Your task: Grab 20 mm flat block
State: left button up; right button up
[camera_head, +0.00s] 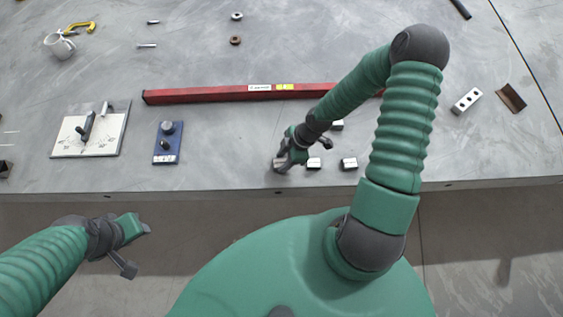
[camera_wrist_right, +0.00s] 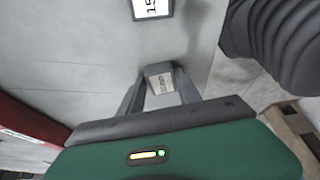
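Small metal blocks lie near the table's front edge in the head view. One block (camera_wrist_right: 162,81) sits between the fingertips of my right gripper (camera_head: 282,163); its face marking is too small to read. In the right wrist view, both fingers meet its sides with no visible gap, so the gripper looks shut on it. A block with a "15" label (camera_wrist_right: 151,8) lies beyond it. Other blocks (camera_head: 314,163) and (camera_head: 348,163) lie to the right, and one (camera_head: 337,125) is partly behind my right arm. My left gripper (camera_head: 134,248) is open and empty, before the table edge.
A long red bar (camera_head: 220,95) lies behind the blocks. A blue fixture (camera_head: 167,145) and a white plate with handles (camera_head: 70,143) stand to the left. A drilled metal block (camera_head: 466,101) and a brown angle piece (camera_head: 511,98) lie at right.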

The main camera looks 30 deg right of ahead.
jog(key=shift+a, duration=0.45)
grip_shut()
jog(key=shift+d+r, duration=0.1)
jog(key=shift+d, duration=0.1)
